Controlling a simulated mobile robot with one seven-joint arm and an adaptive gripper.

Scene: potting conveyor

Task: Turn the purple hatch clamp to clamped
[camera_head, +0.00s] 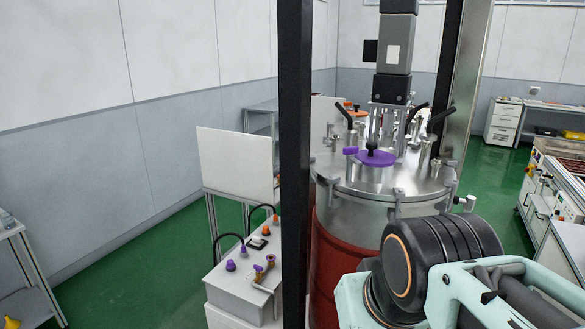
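A purple round hatch (377,159) with a black knob (371,147) lies on the metal lid of the red-bodied vessel. A small purple piece, seemingly the hatch clamp (350,151), sits at the hatch's left edge. It is too small to tell which way it is turned or whether it grips the hatch. My arm fills the lower right, in front of the vessel. My gripper is not in view.
The vessel's metal lid (343,183) carries black-handled levers (440,117) and fittings. A dark post (295,160) stands left of it. A grey control box (240,280) with purple and orange knobs is at lower left. Green floor is open at far left.

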